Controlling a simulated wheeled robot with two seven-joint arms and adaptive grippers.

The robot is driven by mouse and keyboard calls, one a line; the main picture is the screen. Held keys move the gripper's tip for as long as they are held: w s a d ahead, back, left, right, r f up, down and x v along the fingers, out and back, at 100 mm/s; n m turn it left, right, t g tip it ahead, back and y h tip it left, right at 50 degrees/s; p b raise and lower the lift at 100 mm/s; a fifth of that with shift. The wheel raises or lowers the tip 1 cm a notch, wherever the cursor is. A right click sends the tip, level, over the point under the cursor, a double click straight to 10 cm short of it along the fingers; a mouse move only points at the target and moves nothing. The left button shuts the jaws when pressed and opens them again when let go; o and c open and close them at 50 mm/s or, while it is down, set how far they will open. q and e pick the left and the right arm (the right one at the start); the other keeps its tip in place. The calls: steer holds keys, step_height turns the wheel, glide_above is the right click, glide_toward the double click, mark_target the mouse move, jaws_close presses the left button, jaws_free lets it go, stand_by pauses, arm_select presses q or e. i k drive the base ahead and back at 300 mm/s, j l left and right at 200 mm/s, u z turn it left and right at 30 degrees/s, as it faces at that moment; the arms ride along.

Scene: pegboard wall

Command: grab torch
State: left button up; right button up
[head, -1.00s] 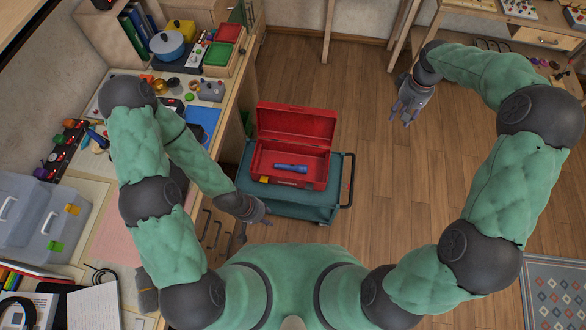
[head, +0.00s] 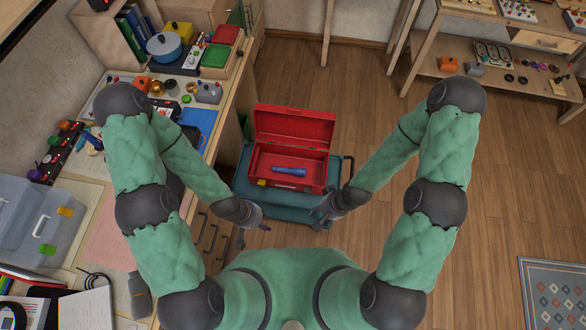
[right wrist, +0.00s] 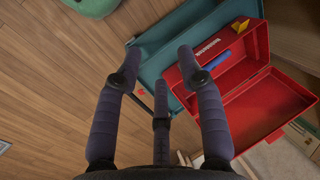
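The blue torch (head: 289,171) lies in the open red toolbox (head: 262,160), which stands on a teal cart (head: 245,190). My right gripper (head: 319,222) is by the cart's right front corner, in front of and to the right of the toolbox, apart from the torch. In the right wrist view its fingers (right wrist: 160,75) are spread and empty. Part of the torch (right wrist: 215,62) shows there inside the toolbox (right wrist: 260,105), beyond the right finger. My left gripper (head: 252,232) is near the cart's left front corner, with its fingers apart and nothing visible between them.
The toolbox lid stands raised at the back. The cart has a dark handle (head: 350,168) on its right side. A cluttered workbench (head: 110,190) with drawers runs along the left. A shelf table (head: 500,60) stands at the back right.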

mark_target(298, 171)
steer(key=l+u, duration=0.85)
steer(key=k+l+u, duration=0.15)
steer(key=l+u, duration=0.3)
steer(key=k+l+u, duration=0.15)
steer(key=l+u, duration=0.25)
steer(key=l, duration=0.15)
steer(key=l+u, duration=0.45)
steer(key=k+l+u, duration=0.1)
steer(key=l+u, duration=0.4)
steer(key=k+l+u, duration=0.2)
steer(key=l+u, duration=0.25)
